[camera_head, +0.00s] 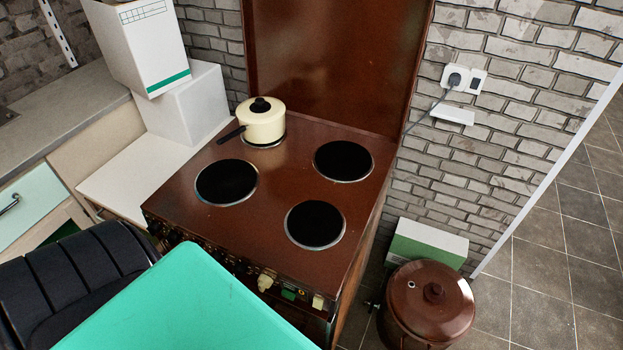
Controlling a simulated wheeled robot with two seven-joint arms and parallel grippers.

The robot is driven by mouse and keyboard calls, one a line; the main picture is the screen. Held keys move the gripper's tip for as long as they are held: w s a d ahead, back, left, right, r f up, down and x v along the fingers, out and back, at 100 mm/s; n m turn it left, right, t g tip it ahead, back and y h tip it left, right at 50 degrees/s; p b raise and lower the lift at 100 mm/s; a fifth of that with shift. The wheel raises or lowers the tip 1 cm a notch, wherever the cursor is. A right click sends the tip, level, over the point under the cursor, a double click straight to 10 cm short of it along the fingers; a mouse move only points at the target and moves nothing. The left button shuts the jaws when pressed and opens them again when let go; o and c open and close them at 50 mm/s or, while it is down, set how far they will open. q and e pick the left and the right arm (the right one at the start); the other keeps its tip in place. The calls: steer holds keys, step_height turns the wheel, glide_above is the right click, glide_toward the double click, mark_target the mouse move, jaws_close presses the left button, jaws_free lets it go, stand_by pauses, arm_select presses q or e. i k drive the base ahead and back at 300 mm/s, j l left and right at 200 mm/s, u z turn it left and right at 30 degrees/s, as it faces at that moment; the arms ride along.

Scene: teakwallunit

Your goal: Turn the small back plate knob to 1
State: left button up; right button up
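A brown stove (270,200) with several black plates stands in the middle of the head view. A row of small knobs (265,282) runs along the upper edge of its front panel, seen steeply from above. Most knobs look dark; a few at the right end look pale. Their settings and markings are too small to read, and I cannot tell which one is for the small back plate. A cream pot (262,122) with a black lid knob and handle stands on the back left plate. Neither of my grippers shows in this view.
A teal surface (180,305) and a black ribbed object (75,275) fill the lower left and hide part of the stove's front. A brown lidded pot (428,300) stands right of the stove, by a green-and-white box (425,245). White boxes (185,105) stand at left.

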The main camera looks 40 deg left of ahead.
mark_target(173, 239)
steer(key=i+l+u, duration=0.3)
steer(key=u, duration=0.15)
steer(key=i+l+u, duration=0.2)
steer(key=l+u, duration=0.3)
steer(key=u, duration=1)
